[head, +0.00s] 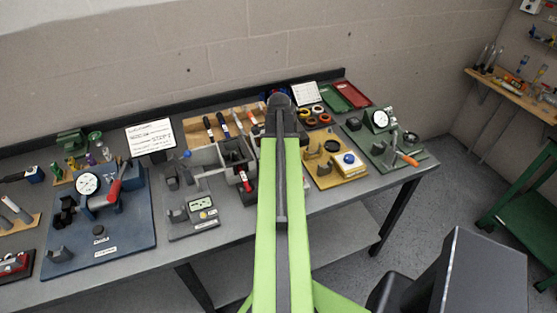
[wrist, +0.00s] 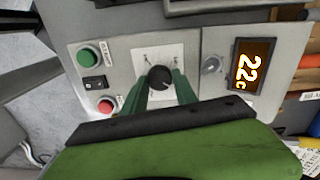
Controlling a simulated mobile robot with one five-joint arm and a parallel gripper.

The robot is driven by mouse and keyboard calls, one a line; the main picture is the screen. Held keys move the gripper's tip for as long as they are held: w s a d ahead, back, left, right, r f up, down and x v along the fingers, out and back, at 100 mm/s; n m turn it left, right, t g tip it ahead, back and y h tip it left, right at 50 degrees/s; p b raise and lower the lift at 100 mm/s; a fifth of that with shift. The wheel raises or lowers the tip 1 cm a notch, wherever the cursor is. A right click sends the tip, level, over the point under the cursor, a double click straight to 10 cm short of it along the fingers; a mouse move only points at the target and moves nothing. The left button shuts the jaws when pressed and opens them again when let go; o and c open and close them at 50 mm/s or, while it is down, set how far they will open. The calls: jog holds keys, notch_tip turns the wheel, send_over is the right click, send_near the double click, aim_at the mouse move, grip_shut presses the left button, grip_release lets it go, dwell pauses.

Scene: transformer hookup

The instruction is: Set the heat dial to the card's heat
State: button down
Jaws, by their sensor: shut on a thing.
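The heat dial (wrist: 158,77) is a round black knob on a white plate with small marks, mid-panel in the wrist view. My gripper (wrist: 160,84) has its two green fingers on either side of the knob, shut on it. The knob's pointer and the marks are too small to read. An orange display (wrist: 248,67) to the right reads 22 C. In the head view my arm hides the dial and the gripper. A white card (head: 150,137) stands at the back of the bench, its writing too small to read.
The panel (wrist: 125,60) also holds a green button (wrist: 88,56), a black switch (wrist: 92,85), a red button (wrist: 106,106) and a small grey knob (wrist: 211,64). The bench carries a blue gauge fixture (head: 110,225), a yellow fixture (head: 325,176) and a green gauge fixture (head: 405,158).

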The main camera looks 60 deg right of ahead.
jog(key=shift+w+a, duration=0.1)
jog(key=shift+a, duration=0.05)
dwell(0.4)
jog(key=c, duration=1)
grip_release()
jog(key=shift+w, duration=0.1)
jog(key=shift+o, duration=0.2)
jog(key=shift+r, duration=0.1)
notch_tip(320, 180, up, 17)
jog(key=p, duration=1.7)
jog(key=shift+r, duration=0.15)
